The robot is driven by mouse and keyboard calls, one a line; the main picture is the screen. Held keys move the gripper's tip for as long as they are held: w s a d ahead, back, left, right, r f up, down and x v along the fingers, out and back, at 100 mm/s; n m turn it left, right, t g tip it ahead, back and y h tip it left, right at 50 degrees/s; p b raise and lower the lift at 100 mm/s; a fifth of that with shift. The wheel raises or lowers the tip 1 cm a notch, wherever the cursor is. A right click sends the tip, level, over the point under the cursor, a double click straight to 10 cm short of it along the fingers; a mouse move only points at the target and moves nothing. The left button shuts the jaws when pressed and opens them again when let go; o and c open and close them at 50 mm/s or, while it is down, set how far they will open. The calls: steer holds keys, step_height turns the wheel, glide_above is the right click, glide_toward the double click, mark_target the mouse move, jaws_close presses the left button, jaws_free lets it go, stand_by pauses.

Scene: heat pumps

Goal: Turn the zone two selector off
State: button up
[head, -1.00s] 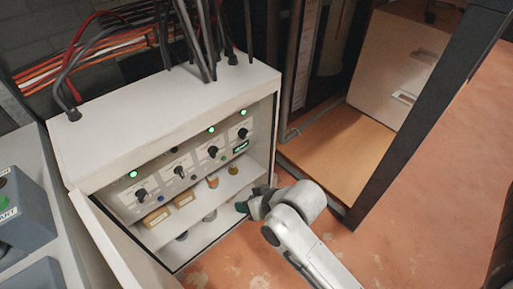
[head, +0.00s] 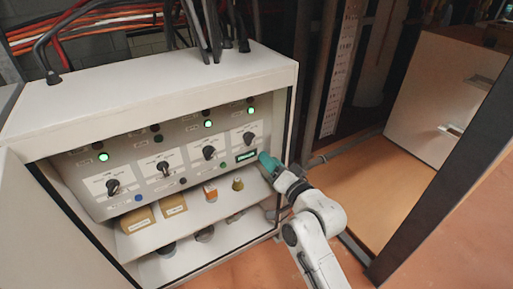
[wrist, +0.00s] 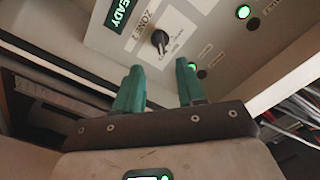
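The control panel (head: 136,166) sits inside an open white cabinet and carries a row of black selector knobs. The rightmost knob (head: 248,138) has a green "READY" display (head: 246,156) below it. My gripper (head: 268,163) is at the panel's right end, below and right of the rightmost knob. In the wrist view, its teal fingers (wrist: 159,65) are apart, with nothing between them, short of the knob.
Shelves under the panel hold small tan boxes (head: 138,220), an orange-and-white item (head: 210,193) and a yellow-green one (head: 238,184). The cabinet's right side wall (head: 291,110) is close to my gripper. The open door (head: 40,225) stands at left.

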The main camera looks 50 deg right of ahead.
mark_target(252, 141)
steer(key=b+x, duration=0.2)
steer(key=x, duration=0.7)
steer(key=shift+w, duration=0.2)
steer(key=shift+c, duration=0.3)
jaws_close()
